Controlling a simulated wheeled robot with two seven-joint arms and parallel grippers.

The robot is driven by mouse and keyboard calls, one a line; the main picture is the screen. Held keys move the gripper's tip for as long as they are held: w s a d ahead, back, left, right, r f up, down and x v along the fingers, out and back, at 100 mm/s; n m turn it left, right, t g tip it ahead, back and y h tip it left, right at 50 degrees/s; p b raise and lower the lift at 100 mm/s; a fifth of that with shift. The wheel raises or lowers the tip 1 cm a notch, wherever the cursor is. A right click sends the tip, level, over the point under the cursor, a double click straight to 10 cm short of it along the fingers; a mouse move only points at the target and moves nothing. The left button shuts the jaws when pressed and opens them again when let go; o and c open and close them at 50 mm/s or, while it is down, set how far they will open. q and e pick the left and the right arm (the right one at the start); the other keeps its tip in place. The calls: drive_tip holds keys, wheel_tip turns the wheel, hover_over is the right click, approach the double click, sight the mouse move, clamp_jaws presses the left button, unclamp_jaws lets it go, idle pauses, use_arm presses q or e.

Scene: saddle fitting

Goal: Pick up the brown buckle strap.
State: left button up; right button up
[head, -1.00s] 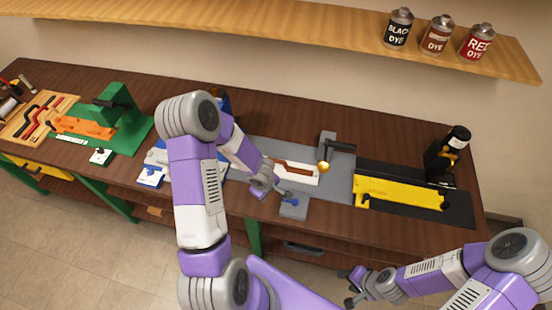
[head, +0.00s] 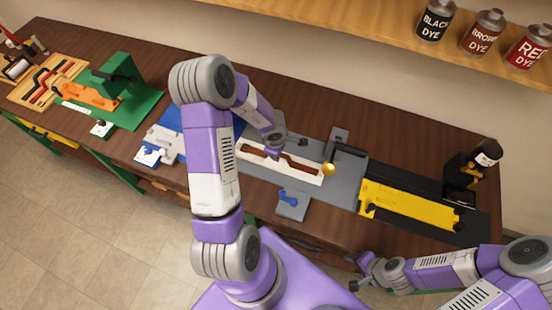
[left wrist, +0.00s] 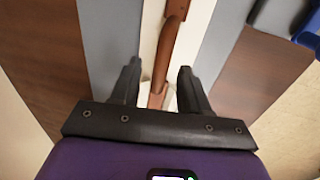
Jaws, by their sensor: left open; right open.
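The brown buckle strap (head: 297,163) lies in a long white holder (head: 310,177) on a grey plate in the middle of the bench. My left gripper (head: 273,151) is over the left part of the strap and hides some of it. In the left wrist view the strap (left wrist: 168,45) runs lengthwise between the two open fingers (left wrist: 160,70), with the white holder under it. I cannot tell whether the fingers touch the strap. My right gripper (head: 354,271) is open and empty, in front of the bench's front edge.
A brass ball on a dark lever (head: 329,169) stands at the holder's right end. A small blue clamp (head: 288,197) sits in front. A yellow fixture (head: 410,205) lies to the right, a green press (head: 122,82) to the left. Dye cans stand on the shelf above.

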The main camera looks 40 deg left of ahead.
use_arm(q)
drive_tip(key=f, duration=0.1)
drive_tip(key=f+b, duration=0.1)
drive_tip(key=f, duration=0.1)
drive_tip(key=shift+w+f, duration=0.15)
drive_tip(key=shift+w, duration=0.1)
clamp_jaws()
